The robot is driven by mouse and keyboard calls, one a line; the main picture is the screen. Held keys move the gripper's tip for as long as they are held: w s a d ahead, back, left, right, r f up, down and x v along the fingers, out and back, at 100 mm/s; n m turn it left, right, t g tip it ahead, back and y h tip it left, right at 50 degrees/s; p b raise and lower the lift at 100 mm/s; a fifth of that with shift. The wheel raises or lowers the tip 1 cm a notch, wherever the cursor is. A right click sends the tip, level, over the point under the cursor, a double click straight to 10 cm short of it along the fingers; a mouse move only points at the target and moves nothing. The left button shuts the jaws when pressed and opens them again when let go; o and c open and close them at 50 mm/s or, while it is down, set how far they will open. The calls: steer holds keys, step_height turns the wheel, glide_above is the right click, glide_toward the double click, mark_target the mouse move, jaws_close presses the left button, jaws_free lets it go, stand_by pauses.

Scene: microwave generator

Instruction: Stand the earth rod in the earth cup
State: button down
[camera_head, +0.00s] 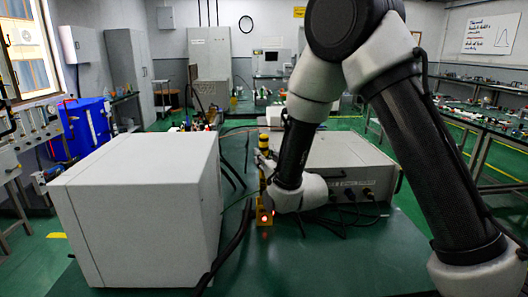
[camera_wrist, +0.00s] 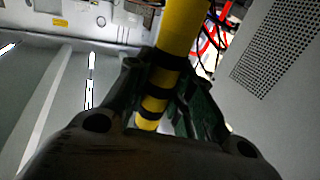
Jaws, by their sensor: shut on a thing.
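The earth rod (camera_wrist: 180,30) is yellow with black bands and runs between the fingers of my gripper (camera_wrist: 160,85) in the wrist view. The gripper is shut on it. In the head view, a yellow and black banded part of the rod (camera_head: 263,143) shows above my gripper (camera_head: 266,168), between the white box and the grey unit. Below it is a small yellow piece (camera_head: 264,213) with a lit red spot on the green bench. I cannot tell whether this is the earth cup, or whether the rod touches it. The rod's lower end is not clear.
A large white box (camera_head: 140,210) stands left of the gripper. A low grey unit (camera_head: 345,165) with cables at its front stands behind and right of it. Black cables (camera_head: 235,245) run along the white box. The green bench top (camera_head: 340,260) is clear at the front right.

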steer(key=shift+f, duration=0.8)
stand_by(0.4)
steer(key=c, duration=1.2)
jaws_free()
steer(key=shift+o, duration=0.2)
steer(key=shift+s, duration=0.1)
steer(key=v, duration=0.7)
steer(key=shift+s+d, duration=0.1)
steer(key=shift+s, duration=0.05)
